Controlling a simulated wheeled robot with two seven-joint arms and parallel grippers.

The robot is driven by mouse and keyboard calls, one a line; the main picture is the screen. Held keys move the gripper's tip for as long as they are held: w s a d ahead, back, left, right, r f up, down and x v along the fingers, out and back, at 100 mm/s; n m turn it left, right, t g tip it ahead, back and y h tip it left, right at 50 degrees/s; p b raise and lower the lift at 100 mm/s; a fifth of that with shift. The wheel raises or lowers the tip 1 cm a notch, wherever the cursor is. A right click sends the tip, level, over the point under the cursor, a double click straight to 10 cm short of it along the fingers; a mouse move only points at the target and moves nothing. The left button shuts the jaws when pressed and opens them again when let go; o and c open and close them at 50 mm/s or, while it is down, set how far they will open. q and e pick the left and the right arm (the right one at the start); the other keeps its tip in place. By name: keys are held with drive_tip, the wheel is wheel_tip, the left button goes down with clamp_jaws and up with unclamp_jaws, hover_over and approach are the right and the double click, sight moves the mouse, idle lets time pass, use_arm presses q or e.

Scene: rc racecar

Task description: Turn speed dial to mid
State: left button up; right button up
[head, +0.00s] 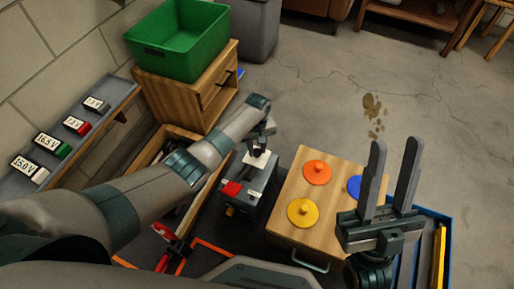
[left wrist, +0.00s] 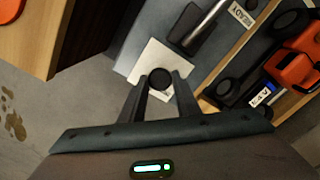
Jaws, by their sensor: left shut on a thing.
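The speed dial is a round black knob (left wrist: 160,79) on a white plate (left wrist: 150,58), on top of a grey box. In the head view the grey box (head: 262,192) stands left of the wooden cabinet, and the white plate (head: 257,160) shows at its far end. My left gripper (left wrist: 163,86) is shut on the black knob, one finger on each side. In the head view the left gripper (head: 259,147) hides most of the knob, and I cannot read its setting. My right gripper (head: 395,147) is open and empty, fingers up, at the cabinet's right side.
The cabinet (head: 330,215) carries orange (head: 317,172), yellow (head: 303,212) and blue discs. A green bin (head: 180,42) sits on a wooden drawer unit (head: 192,92). A shelf (head: 105,92) at left holds voltage cards. A rod (left wrist: 205,22) and an orange-red object (left wrist: 300,68) are near the plate.

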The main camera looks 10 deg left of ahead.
use_arm(q)
drive_tip(key=m+p, duration=0.2)
drive_tip(key=m, duration=0.2)
drive_tip(key=shift+r+p, duration=0.15)
drive_tip(key=shift+p, duration=0.2)
drive_tip(key=m+p, duration=0.1)
drive_tip(key=m, duration=0.2)
drive_tip(key=shift+m, duration=0.4)
use_arm(e)
drive_tip(key=a+f+g+h, duration=0.1)
drive_tip(key=a+f+g, duration=0.4)
drive_tip(key=f, duration=0.3)
drive_tip(key=shift+f+m+g, duration=0.3)
drive_tip(key=shift+g, duration=0.4)
drive_tip(key=shift+w, duration=0.15)
use_arm(q)
drive_tip(key=shift+f, duration=0.2)
drive_tip(key=o, duration=1)
drive_tip(key=shift+o, duration=0.2)
drive_tip(key=shift+r, duration=0.15)
